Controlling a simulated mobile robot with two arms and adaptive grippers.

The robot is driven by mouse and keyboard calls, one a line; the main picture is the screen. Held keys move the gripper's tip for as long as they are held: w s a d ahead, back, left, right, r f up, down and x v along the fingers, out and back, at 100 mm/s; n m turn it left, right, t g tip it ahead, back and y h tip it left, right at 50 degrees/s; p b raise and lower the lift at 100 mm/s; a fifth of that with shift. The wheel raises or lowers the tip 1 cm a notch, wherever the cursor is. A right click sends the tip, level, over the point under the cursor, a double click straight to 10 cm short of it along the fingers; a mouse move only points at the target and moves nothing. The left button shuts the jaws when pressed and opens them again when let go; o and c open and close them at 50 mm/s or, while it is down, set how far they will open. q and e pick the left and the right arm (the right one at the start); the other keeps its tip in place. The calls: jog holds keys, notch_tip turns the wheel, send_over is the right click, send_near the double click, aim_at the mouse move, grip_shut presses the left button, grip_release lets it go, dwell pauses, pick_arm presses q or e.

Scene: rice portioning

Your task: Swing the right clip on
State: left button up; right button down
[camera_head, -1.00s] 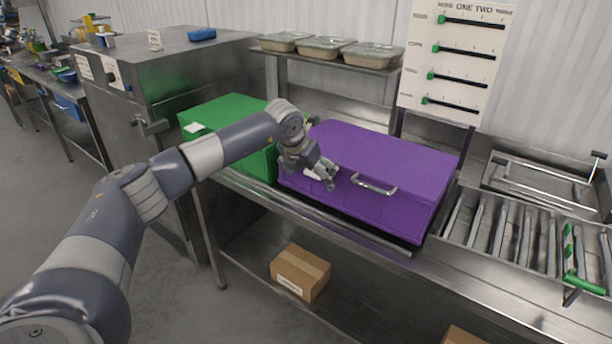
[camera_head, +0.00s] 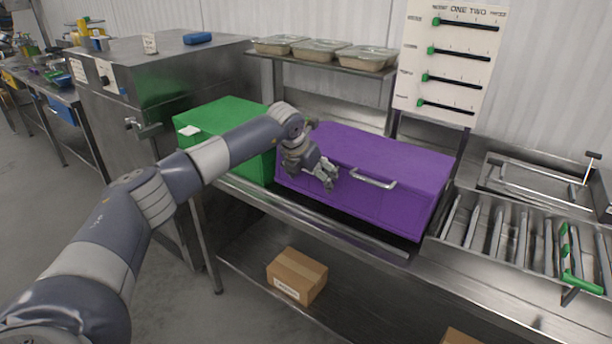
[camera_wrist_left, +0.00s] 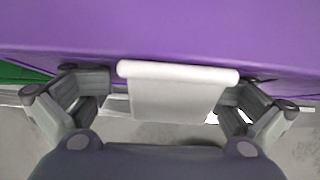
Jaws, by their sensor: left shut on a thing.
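The purple box (camera_head: 400,165) stands shut on the steel counter, with a metal handle (camera_head: 373,179) on its front. My left gripper (camera_head: 328,178) is at the box's front, left of the handle. In the left wrist view a pale, flat clip (camera_wrist_left: 178,98) with a rounded top edge lies between the fingers, against the purple side. The gripper is shut on this clip. The fingers mostly hide the clip in the head view, and I cannot tell whether it is latched. My right gripper is not in view.
A green box (camera_head: 222,125) stands just left of the purple one. A steel rack with upright dividers and a green handle (camera_head: 582,284) is at the right. Lidded trays (camera_head: 318,50) sit on a shelf behind. A cardboard box (camera_head: 297,275) is on the lower shelf.

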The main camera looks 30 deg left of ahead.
pick_arm(q)
jog(key=shift+w+d+r+p, duration=0.25)
jog(key=shift+r+p, duration=0.2)
jog(key=shift+r, duration=0.15)
jog(key=shift+w+d+r+p, duration=0.15)
jog(key=shift+d+r+p, duration=0.1)
jog(key=shift+r+p, duration=0.25)
jog(key=shift+s+d+r+p, duration=0.15)
jog(key=shift+r+p, duration=0.25)
jog(key=shift+r, duration=0.4)
jog(key=shift+s+r+p, duration=0.35)
jog(key=shift+r, duration=0.3)
jog(key=shift+s+r, duration=0.15)
jog(key=shift+s, duration=0.2)
jog(key=shift+a, duration=0.2)
jog(key=shift+r, duration=0.15)
